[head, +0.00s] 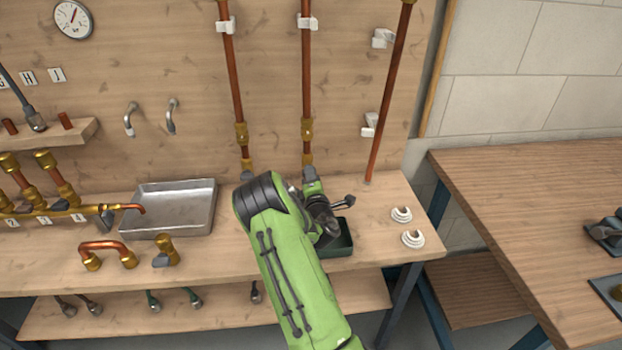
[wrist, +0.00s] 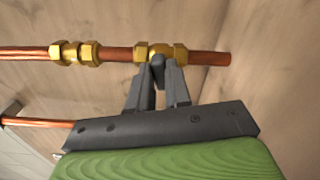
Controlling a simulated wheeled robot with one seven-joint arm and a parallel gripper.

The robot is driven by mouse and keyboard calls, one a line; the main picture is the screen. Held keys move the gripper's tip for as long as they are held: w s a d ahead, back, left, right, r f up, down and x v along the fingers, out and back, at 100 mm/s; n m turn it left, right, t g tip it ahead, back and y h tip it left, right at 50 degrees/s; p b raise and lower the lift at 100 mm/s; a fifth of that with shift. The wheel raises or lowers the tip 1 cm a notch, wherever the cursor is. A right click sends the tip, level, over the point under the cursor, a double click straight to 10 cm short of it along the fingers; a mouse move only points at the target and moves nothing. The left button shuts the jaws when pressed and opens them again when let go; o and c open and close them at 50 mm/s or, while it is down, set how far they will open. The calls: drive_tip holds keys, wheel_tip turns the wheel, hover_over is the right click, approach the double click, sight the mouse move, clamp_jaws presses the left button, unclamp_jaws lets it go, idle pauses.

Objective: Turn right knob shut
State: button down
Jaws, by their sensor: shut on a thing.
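The right copper pipe (head: 307,85) runs down the wooden back board, with a brass valve fitting (head: 307,160) near its foot. In the wrist view this brass fitting (wrist: 178,52) lies across the top, with a small dark grey knob (wrist: 157,62) on its front. My gripper (wrist: 158,82) is shut on this knob, one finger on each side. The fingertips hide part of the knob. In the head view my green arm hides most of the fingers and the knob. The left pipe (head: 232,75) has a similar brass fitting (head: 247,164).
A metal tray (head: 205,222) lies on the bench left of my arm. A dark green bin (head: 340,243) sits just right of my wrist. Two white clips (head: 401,214) lie near the bench's right end. Another copper pipe (head: 388,95) slants down at right.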

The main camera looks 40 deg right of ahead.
drive_tip(key=shift+f+m, duration=0.1)
drive_tip(key=shift+m, duration=1.1)
drive_tip(key=c, duration=1.1)
unclamp_jaws()
drive_tip(key=shift+o, duration=0.2)
